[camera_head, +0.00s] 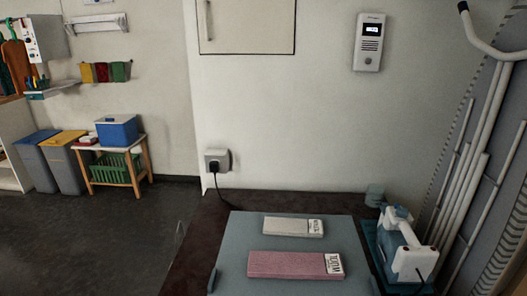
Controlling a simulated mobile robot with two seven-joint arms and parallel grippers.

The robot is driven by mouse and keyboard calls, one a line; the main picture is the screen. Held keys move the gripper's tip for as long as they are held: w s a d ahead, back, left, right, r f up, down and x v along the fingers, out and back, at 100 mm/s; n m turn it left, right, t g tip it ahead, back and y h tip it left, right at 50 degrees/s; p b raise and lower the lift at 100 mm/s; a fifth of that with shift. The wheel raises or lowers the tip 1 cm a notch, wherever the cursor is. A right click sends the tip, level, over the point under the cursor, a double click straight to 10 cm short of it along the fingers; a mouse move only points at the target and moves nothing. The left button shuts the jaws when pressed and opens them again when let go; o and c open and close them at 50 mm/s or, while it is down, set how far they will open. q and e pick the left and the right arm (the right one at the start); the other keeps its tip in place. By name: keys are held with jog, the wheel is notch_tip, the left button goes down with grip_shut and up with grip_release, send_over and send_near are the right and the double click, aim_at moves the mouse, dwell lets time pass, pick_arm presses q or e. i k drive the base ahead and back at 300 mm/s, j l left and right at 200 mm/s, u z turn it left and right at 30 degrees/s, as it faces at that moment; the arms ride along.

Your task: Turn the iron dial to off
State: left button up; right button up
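A blue and white appliance (402,244), which looks like the iron, is at the right end of the dark table. It rests on a teal base or tray (385,266). Its dial cannot be made out at this size. Neither of my grippers shows in the head view.
A grey-blue board (233,259) on the dark table (195,254) holds a pink labelled block (290,264) and a pale labelled block (288,226). A small teal cup-like object (374,195) stands behind the appliance. A plugged wall socket (217,160) is at the back. White pipes (473,165) rise at right.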

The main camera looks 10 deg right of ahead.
aim_at(403, 212)
jog(key=z, duration=1.35)
jog(key=j+z, duration=0.5)
jog(key=i+l, duration=0.05)
jog(key=l, duration=0.05)
